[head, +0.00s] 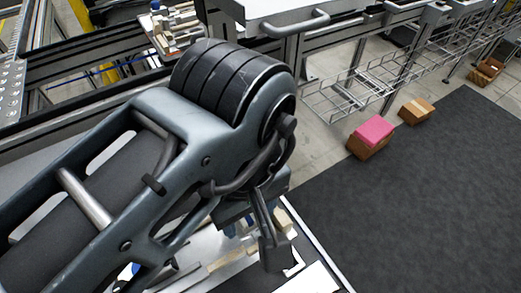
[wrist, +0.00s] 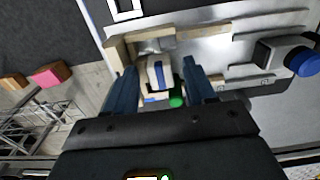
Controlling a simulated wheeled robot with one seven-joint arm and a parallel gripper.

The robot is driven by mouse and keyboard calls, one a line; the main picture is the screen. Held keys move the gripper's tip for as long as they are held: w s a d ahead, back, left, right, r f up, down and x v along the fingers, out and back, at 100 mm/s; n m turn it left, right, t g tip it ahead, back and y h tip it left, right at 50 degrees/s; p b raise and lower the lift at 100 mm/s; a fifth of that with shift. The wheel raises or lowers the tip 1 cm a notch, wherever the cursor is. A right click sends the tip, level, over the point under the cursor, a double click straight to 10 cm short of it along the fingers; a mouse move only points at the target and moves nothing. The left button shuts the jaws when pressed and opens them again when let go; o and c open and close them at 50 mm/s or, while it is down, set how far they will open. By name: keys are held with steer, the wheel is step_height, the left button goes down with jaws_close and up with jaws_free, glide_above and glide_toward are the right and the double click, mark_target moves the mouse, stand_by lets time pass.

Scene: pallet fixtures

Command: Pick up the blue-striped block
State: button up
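The blue-striped block (wrist: 154,72) is pale with a dark blue stripe. In the wrist view it sits inside a wooden fixture (wrist: 118,50) on a light metal surface. My gripper (wrist: 161,66) is open, with one blue finger on each side of the block and visible gaps between. The block appears ahead of or between the fingertips; the exact depth is hard to tell. In the head view my gripper (head: 268,238) points down at the workbench, and my arm hides most of the fixture. I cannot pick out the block there.
A green round piece (wrist: 177,96) lies close to the block. A blue-capped part (wrist: 302,62) is to the right in the wrist view. A pink-topped carton (head: 372,135) and another carton (head: 416,111) stand on the floor beside a dark mat (head: 420,200). A wire rack (head: 350,92) is behind.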

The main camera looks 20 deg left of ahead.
jaws_close()
steer(key=shift+r, duration=0.2)
stand_by(0.3)
